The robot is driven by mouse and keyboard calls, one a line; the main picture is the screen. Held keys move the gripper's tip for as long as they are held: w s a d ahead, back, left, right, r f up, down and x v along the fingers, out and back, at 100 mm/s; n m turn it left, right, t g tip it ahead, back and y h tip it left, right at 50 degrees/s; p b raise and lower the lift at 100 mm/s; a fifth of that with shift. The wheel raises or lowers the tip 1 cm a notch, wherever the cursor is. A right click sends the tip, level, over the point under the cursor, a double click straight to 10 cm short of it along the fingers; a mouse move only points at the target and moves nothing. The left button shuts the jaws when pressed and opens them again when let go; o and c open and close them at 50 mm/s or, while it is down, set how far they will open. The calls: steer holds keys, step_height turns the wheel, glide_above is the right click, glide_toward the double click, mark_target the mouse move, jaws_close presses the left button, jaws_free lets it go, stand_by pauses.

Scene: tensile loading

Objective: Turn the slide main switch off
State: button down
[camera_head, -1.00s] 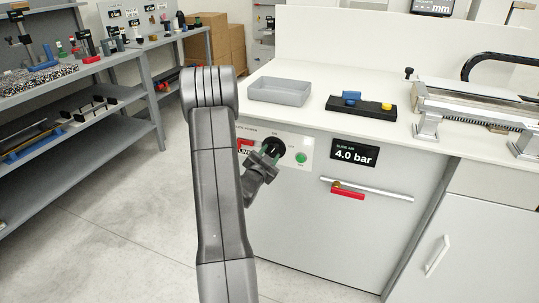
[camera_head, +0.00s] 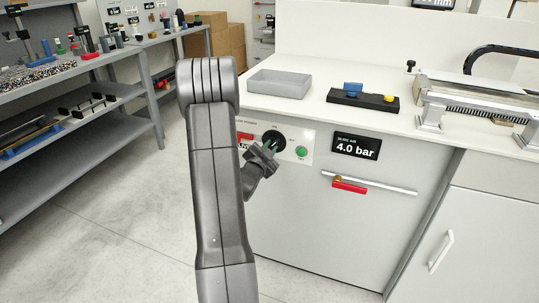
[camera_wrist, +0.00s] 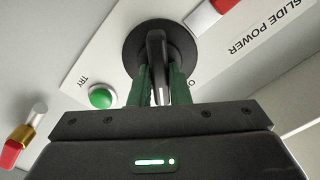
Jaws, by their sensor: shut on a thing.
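The slide main switch (camera_wrist: 158,50) is a black rotary knob with a bar handle, on a white panel labelled "SLIDE POWER" in the wrist view. In the head view the switch (camera_head: 274,138) is on the cabinet front, partly hidden by my gripper (camera_head: 266,154). In the wrist view my gripper (camera_wrist: 160,88) has its green-padded fingers on both sides of the handle and is shut on it. The handle lies roughly in line with the fingers. The label at its position mark is mostly covered.
A green button (camera_head: 301,152) sits beside the switch, marked "TRY" in the wrist view. A red and white part (camera_wrist: 208,14) is on the other side. A display (camera_head: 357,146) reads 4.0 bar. A pipe with a red lever (camera_head: 349,187) is below it. A grey tray (camera_head: 279,84) stands on the bench above.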

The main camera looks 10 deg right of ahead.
steer(key=m+b, duration=0.3)
steer(key=b, duration=0.2)
steer(key=m+b, duration=0.3)
steer(key=b, duration=0.2)
steer(key=m+b, duration=0.3)
steer(key=b, duration=0.2)
steer(key=shift+f+m+b, duration=0.3)
steer(key=shift+m+b, duration=0.1)
steer(key=shift+r, duration=0.1)
steer(key=c, duration=1.4)
jaws_free()
steer(key=shift+d, duration=0.1)
steer(key=shift+o, duration=0.2)
